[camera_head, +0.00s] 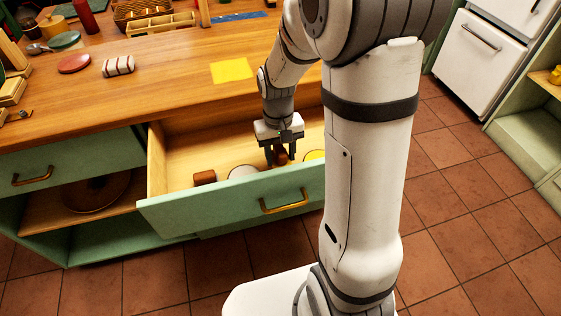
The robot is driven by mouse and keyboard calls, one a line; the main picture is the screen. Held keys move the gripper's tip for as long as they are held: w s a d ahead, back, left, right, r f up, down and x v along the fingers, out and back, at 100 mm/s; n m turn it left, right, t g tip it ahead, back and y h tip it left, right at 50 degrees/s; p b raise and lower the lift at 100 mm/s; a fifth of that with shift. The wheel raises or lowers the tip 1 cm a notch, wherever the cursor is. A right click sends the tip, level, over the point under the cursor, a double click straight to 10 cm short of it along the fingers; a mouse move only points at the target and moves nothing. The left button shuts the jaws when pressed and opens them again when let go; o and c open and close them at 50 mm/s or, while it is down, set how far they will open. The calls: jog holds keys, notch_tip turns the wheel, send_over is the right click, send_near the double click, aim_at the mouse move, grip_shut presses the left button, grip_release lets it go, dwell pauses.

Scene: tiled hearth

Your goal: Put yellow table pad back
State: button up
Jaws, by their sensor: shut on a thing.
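A flat yellow square pad (232,70) lies on the wooden counter (170,90), near its front edge. My gripper (281,160) points down inside the open green drawer (230,207), in front of and below the pad, apart from it. It is shut on a small reddish-brown object (281,157), which is mostly hidden by the fingers. A white round thing (243,172) and a brown block (205,177) lie in the drawer to the left of my gripper. A yellow round thing (315,155) lies to its right, partly hidden by my arm.
A striped roll (118,66), a red disc (74,64), a green round lid (65,40) and a compartment tray (160,24) stand on the counter. A dark round plate (97,192) sits on the shelf below. Tiled floor at right is clear.

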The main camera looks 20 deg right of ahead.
aim_at(280, 162)
jog(key=shift+f+b, duration=0.3)
jog(key=shift+f, duration=1.3)
jog(key=shift+f, duration=0.25)
jog(key=o, duration=1)
jog(key=shift+c, duration=0.2)
jog(key=shift+r, duration=0.1)
